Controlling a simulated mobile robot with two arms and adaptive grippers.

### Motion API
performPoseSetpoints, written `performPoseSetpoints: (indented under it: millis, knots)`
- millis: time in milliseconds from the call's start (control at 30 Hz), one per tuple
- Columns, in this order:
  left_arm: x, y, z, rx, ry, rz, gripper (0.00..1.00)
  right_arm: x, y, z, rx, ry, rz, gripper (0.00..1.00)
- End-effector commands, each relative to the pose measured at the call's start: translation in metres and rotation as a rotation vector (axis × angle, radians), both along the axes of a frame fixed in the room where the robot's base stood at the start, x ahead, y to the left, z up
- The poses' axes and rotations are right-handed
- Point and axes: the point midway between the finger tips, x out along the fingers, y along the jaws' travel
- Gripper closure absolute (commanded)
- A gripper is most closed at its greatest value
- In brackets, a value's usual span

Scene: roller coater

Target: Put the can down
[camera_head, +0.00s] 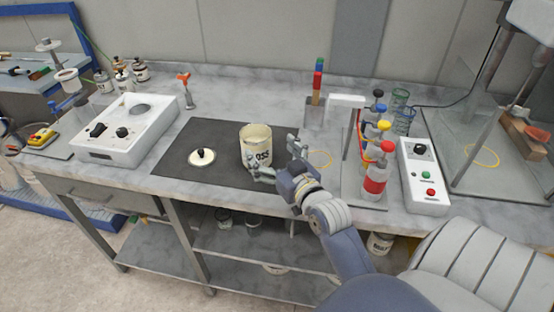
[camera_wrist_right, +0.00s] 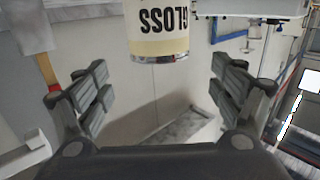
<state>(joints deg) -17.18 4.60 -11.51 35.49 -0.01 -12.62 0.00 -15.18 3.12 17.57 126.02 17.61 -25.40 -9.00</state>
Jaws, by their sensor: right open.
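The cream can with dark lettering (camera_head: 256,146) stands upright on the dark mat (camera_head: 215,172) on the bench, its top open. My right gripper (camera_head: 275,160) is open at the can's right front side. In the right wrist view the can (camera_wrist_right: 158,30) appears upside down between and beyond the spread fingers (camera_wrist_right: 160,92), with a visible gap to each finger. My left gripper is not in view.
A white hotplate-like device (camera_head: 125,128) stands at the left. Bottles with coloured caps (camera_head: 376,165) and a white control box (camera_head: 423,175) stand to the right of my right gripper. An orange-handled tool (camera_head: 186,90) is behind the mat. The mat's front left is clear.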

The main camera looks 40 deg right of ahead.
Motion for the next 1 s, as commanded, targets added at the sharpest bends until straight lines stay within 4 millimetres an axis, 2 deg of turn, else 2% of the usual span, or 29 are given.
performPoseSetpoints:
  millis: [100,300,1000]
  knots:
    - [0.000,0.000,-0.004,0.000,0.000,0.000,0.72,-0.015,0.002,-0.001,0.000,0.001,0.000,0.13]
    - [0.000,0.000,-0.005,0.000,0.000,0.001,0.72,-0.027,0.004,0.001,0.000,-0.001,0.000,0.13]
    - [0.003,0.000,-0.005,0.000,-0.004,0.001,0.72,-0.028,0.005,0.002,0.000,0.000,0.000,0.13]
